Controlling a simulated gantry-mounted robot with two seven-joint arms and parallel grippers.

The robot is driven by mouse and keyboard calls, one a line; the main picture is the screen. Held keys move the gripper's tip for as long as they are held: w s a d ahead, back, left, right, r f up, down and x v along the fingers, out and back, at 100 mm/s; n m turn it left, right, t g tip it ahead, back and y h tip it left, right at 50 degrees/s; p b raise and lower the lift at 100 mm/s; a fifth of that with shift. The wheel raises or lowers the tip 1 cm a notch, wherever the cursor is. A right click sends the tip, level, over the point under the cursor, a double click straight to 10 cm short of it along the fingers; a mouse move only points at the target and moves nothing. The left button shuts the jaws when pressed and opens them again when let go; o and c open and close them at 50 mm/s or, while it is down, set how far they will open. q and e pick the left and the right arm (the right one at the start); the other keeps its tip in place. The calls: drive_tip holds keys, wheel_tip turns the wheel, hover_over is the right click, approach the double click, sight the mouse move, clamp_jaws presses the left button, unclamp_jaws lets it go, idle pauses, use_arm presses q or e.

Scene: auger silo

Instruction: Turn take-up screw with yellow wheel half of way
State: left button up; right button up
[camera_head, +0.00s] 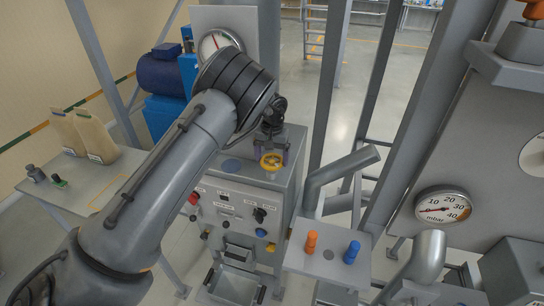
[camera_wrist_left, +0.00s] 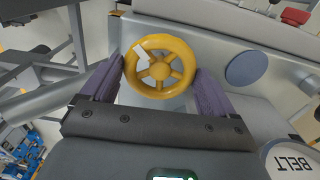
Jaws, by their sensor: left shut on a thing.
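The yellow wheel (camera_head: 271,161) of the take-up screw sits on top of the grey control cabinet (camera_head: 290,170), near its back right. My left gripper (camera_head: 272,150) reaches down to it from above. In the left wrist view the yellow wheel (camera_wrist_left: 160,66) shows its spokes, its hub and a pale mark at the upper left of the rim. The two purple-grey fingers of my left gripper (camera_wrist_left: 160,82) stand on either side of the wheel and are shut on its rim. The screw under the wheel is hidden. My right gripper is not in view.
A blue round disc (camera_wrist_left: 247,69) lies beside the wheel on the cabinet top. A dial marked BELT (camera_wrist_left: 292,160) is close by. A grey pipe (camera_head: 340,168) stands right of the cabinet, near a small shelf with an orange peg (camera_head: 311,242) and a blue peg (camera_head: 352,252).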

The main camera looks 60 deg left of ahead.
use_arm(q)
drive_tip(key=n+p, duration=0.1)
drive_tip(key=n, duration=0.3)
drive_tip(key=shift+r+n, duration=0.1)
drive_tip(key=shift+n, duration=0.2)
drive_tip(key=n+p, duration=0.1)
drive_tip(key=n, duration=0.4)
drive_tip(key=n+p, duration=0.1)
drive_tip(key=n, duration=0.3)
drive_tip(key=shift+n, duration=0.4)
drive_tip(key=n+p, duration=0.1)
drive_tip(key=n, duration=0.3)
drive_tip(key=shift+n, duration=0.3)
drive_tip(key=n, duration=0.4)
drive_tip(key=shift+n, duration=0.3)
drive_tip(key=n, duration=0.4)
drive_tip(key=shift+p, duration=0.35)
drive_tip(key=n, duration=1)
